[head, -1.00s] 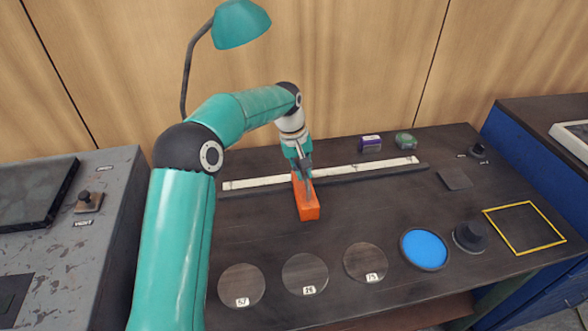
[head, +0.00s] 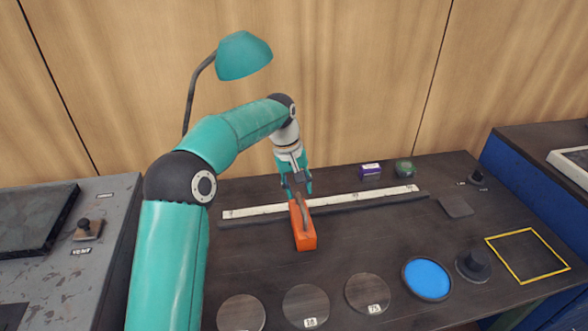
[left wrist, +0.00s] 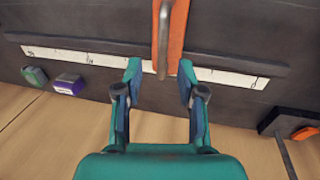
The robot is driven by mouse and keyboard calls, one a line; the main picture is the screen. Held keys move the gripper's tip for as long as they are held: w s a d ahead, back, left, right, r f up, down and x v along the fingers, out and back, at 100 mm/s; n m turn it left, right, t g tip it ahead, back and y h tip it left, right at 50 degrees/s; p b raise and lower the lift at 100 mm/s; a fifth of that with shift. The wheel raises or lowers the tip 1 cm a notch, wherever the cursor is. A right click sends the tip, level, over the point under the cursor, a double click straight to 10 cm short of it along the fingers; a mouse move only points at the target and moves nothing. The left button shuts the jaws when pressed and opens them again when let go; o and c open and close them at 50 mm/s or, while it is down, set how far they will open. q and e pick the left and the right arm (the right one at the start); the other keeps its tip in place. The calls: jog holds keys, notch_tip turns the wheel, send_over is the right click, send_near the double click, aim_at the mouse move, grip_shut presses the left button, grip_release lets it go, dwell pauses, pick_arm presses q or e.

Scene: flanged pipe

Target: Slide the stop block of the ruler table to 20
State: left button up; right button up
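The orange stop block (head: 305,238) lies across the dark rail in front of the white ruler strip (head: 350,199), left of the strip's middle in the head view. A grey metal handle (left wrist: 163,40) stands on the block. My left gripper (head: 299,190) is above the block's far end. The ruler's numbers are too small to read surely. My right gripper is not in view.
A purple box (head: 370,170) and a green item (head: 405,167) stand behind the ruler's right end. A teal lamp (head: 243,56) hangs behind.

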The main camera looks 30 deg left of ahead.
pick_arm(q)
notch_tip(320, 180, up, 7)
jog(key=shift+s+a, duration=0.45)
jog(key=shift+s, duration=0.1)
